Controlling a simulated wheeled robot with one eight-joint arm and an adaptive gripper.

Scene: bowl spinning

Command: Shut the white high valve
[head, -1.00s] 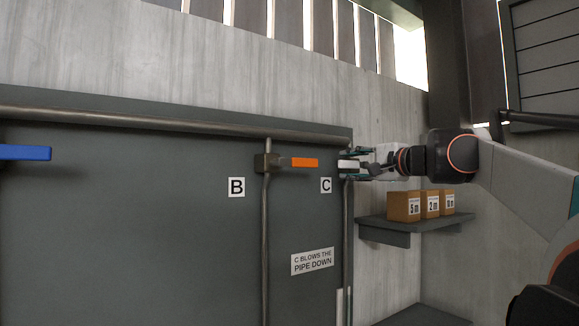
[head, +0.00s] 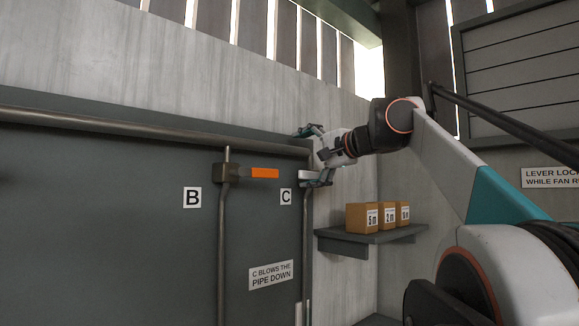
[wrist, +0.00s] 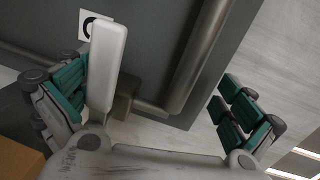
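The white valve handle (head: 308,175) sits beside the letter C at the right end of the grey panel. It points sideways, across the pipe below it. In the wrist view the white handle (wrist: 108,62) is a long pale bar running toward the palm, with a brownish valve body (wrist: 124,105) behind it. My gripper (head: 314,155) is at the handle with its fingers spread, one above and one at the handle. In the wrist view my gripper (wrist: 152,85) is wide open. The handle lies between the fingers, close beside the left one; contact is unclear.
An orange handle (head: 264,174) on valve B is to the left. A thick pipe (head: 120,126) runs along the panel top. A shelf (head: 345,240) with several cardboard boxes (head: 362,218) is below right of my gripper. A sign (head: 271,275) reads "C blows the pipe down".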

